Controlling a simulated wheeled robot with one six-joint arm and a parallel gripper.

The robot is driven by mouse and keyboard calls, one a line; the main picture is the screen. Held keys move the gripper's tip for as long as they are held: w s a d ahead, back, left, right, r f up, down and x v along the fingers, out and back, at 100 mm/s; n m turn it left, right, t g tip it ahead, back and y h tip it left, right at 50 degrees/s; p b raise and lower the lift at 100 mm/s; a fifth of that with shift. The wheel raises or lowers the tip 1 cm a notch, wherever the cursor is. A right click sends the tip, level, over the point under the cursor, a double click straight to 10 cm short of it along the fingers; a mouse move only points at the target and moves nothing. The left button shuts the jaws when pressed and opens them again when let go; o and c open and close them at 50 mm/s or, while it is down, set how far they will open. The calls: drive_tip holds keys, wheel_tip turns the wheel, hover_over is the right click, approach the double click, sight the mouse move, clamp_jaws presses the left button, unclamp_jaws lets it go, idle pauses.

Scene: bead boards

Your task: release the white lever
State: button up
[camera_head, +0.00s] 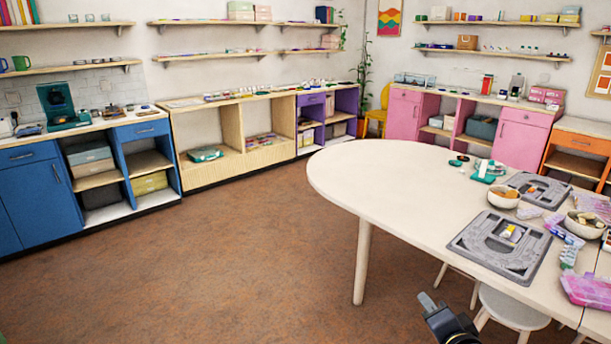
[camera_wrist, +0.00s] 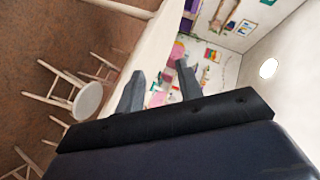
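I cannot make out a white lever in either view. My gripper (camera_head: 430,303) is at the bottom of the head view, below the front edge of the pale table (camera_head: 385,180) in the picture. In the wrist view its two fingers (camera_wrist: 160,86) stand apart with nothing between them. A teal and white device (camera_head: 488,170) stands on the table. A teal machine (camera_head: 60,107) stands on the blue counter at the left. Whether either one carries the lever is too small to tell.
Grey bead boards (camera_head: 500,246), bowls (camera_head: 503,197) and pink-purple boxes (camera_head: 588,290) crowd the table's right side; its left end is bare. A white stool (camera_head: 513,308) stands by the table. The brown floor (camera_head: 220,260) at left is clear. Cabinets line the walls.

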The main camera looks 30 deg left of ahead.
drive_tip(key=a+r+y+p, duration=0.1)
drive_tip(key=a+y, duration=0.1)
drive_tip(key=a+r+m+y+p, duration=0.1)
drive_tip(key=a+r+y, duration=0.1)
drive_tip(key=a, duration=0.1)
drive_tip(key=a+r+m+y, duration=0.1)
drive_tip(key=a+r, duration=0.1)
drive_tip(key=a, duration=0.1)
drive_tip(key=shift+w+a+g+y+p, duration=0.15)
drive_tip(key=shift+w+g+y+p, duration=0.15)
drive_tip(key=shift+y+p, duration=0.1)
drive_tip(key=c, duration=0.6)
drive_tip(key=shift+s+a+r+y, duration=0.1)
drive_tip(key=shift+s+a+y, duration=0.1)
drive_tip(key=shift+a+y, duration=0.2)
clamp_jaws()
drive_tip(key=shift+a, duration=0.1)
